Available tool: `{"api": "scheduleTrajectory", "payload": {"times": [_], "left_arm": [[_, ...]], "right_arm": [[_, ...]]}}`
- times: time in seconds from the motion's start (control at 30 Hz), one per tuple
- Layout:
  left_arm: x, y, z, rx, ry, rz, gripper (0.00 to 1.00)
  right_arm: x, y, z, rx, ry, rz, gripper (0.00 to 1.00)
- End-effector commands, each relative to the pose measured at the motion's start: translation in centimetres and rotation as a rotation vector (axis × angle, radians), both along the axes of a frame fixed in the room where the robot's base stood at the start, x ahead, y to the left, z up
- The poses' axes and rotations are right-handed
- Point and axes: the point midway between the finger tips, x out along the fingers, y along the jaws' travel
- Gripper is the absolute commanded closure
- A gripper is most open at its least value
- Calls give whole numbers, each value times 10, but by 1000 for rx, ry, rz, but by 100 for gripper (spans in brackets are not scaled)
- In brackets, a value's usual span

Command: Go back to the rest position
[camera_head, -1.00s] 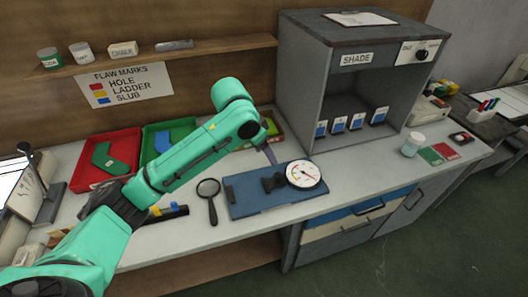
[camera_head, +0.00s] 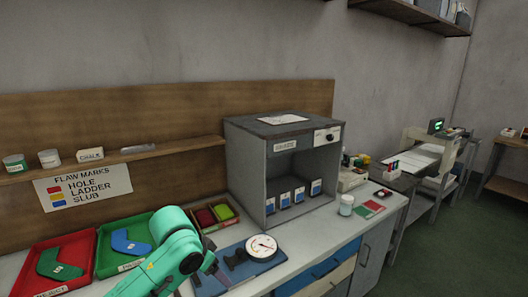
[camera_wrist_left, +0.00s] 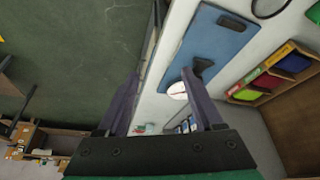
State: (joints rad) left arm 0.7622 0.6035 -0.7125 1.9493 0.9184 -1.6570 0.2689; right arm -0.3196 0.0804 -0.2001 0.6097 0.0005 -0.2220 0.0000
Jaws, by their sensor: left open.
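My left arm comes in from the bottom of the head view, and its gripper (camera_head: 211,263) is partly hidden behind the teal wrist. In the left wrist view the two dark fingers of my left gripper (camera_wrist_left: 161,74) stand wide apart with nothing held between them. A blue board (camera_head: 222,280) with a round white dial gauge (camera_head: 262,247) lies on the bench right beside the gripper. The board (camera_wrist_left: 222,40) and the gauge (camera_wrist_left: 177,91) also show in the left wrist view, partly behind a finger. My right gripper is in neither view.
A red tray (camera_head: 32,257) holds a green sock shape and a green tray (camera_head: 104,262) a blue one. A small box (camera_head: 208,228) has red and green pads. The grey shade cabinet (camera_head: 246,187) stands behind the gauge. A white-lidded jar (camera_head: 346,204) is to its right.

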Motion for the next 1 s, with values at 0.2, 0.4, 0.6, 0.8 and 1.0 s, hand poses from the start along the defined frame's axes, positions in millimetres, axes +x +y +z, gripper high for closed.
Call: {"api": "scheduleTrajectory", "payload": {"times": [0.2, 0.4, 0.6, 0.8, 1.0], "left_arm": [[-17, -14, -25, -35, -7, -16, 32], [-42, -21, -52, -80, -14, 0, 32], [-79, -10, -85, -119, -18, 84, 32], [-127, 30, -117, -92, 2, 238, 32], [-179, 78, -139, -8, 40, 381, 32]], "right_arm": [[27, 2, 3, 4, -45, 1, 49], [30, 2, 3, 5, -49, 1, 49], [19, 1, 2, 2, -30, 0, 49], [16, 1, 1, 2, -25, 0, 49], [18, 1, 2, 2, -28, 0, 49]]}}
